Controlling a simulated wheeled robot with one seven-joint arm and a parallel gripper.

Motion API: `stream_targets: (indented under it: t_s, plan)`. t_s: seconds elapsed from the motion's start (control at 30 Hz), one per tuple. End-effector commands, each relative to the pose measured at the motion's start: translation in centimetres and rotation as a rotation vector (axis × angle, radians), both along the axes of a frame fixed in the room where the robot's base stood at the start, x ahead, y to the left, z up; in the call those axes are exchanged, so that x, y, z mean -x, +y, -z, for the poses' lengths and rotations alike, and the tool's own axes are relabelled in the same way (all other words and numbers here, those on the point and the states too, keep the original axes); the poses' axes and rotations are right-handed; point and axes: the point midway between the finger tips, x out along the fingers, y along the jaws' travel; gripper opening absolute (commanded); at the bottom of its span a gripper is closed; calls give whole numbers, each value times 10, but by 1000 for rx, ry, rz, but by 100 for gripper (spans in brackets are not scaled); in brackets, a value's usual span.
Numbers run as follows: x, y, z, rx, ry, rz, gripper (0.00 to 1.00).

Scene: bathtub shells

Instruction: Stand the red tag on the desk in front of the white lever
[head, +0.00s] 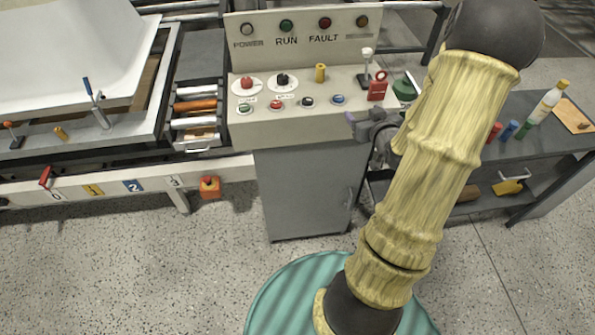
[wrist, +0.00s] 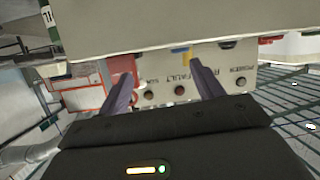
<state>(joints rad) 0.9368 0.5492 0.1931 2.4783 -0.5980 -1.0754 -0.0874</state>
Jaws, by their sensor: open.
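The red tag (head: 377,87) stands upright on the sloped desk top (head: 310,122), near its right end. It has a pale marking on its face. The white lever (head: 367,58), with a pale knob on a thin stem, rises just behind it and a little left. My gripper (head: 357,118) is at the desk's front edge, below and left of the tag and apart from it. In the wrist view my gripper (wrist: 163,84) has its two fingers spread with nothing held between them. A red shape shows beside the left finger there; I cannot tell whether it is the tag.
A green round item (head: 404,88) sits right of the tag. A yellow cylinder (head: 320,72) and several knobs and buttons are to the left. A grey side table (head: 545,150) with a bottle (head: 545,103) stands at the right. My arm covers part of the desk's right side.

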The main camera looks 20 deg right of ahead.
Motion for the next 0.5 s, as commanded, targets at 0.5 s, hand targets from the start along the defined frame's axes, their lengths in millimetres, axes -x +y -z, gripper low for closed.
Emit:
stream_targets:
  t_s: [0.5]
  plan:
    - [38, 159, 6, -38, 654, -58, 66]
